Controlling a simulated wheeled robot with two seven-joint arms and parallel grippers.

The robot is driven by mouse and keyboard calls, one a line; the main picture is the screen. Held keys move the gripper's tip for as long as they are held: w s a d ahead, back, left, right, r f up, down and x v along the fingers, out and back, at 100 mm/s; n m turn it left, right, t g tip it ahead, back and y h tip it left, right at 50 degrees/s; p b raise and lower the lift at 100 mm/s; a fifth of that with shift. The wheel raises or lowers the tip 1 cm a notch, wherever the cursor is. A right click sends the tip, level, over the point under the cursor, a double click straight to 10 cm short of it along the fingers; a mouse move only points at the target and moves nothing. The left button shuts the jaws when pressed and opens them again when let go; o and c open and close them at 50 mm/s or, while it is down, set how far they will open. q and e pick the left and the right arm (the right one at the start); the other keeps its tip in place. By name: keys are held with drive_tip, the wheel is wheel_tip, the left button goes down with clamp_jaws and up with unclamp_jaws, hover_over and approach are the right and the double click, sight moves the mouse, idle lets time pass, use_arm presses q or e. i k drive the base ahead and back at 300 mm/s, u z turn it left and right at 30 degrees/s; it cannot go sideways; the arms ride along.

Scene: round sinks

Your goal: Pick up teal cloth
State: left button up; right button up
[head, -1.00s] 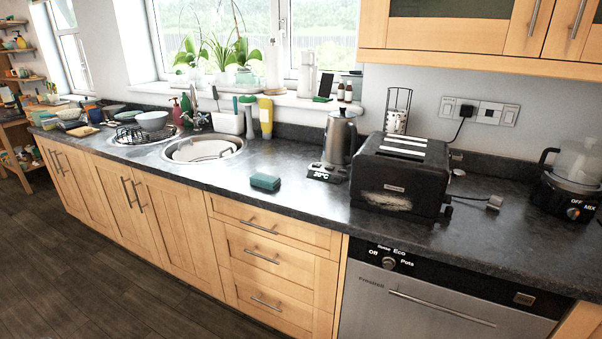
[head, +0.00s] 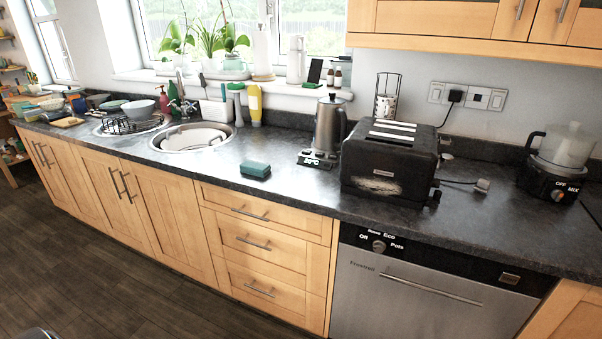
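A small teal block (head: 255,169) lies flat on the dark countertop (head: 290,198), between the round sink and the kettle. It has a darker lower layer and looks like a sponge or a folded cloth; I cannot tell which. It lies near the front edge of the counter, above the wooden drawers, with nothing touching it. I see no other clear teal cloth. Neither of my grippers is in view.
The round sink (head: 191,137) is left of the block, with a wire rack and bowl (head: 138,109) beyond. The kettle (head: 328,126) and black toaster (head: 388,160) stand to its right. The counter around the block is clear. Drawers (head: 265,240) and a dishwasher (head: 420,290) are below.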

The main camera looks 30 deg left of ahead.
sight(258, 168)
drive_tip(key=z, duration=0.55)
drive_tip(key=k, duration=0.65)
drive_tip(key=z, duration=0.45)
drive_tip(key=i, duration=1.05)
drive_tip(key=u, duration=1.2)
drive_tip(key=i, duration=0.9)
drive_tip(key=u, duration=0.95)
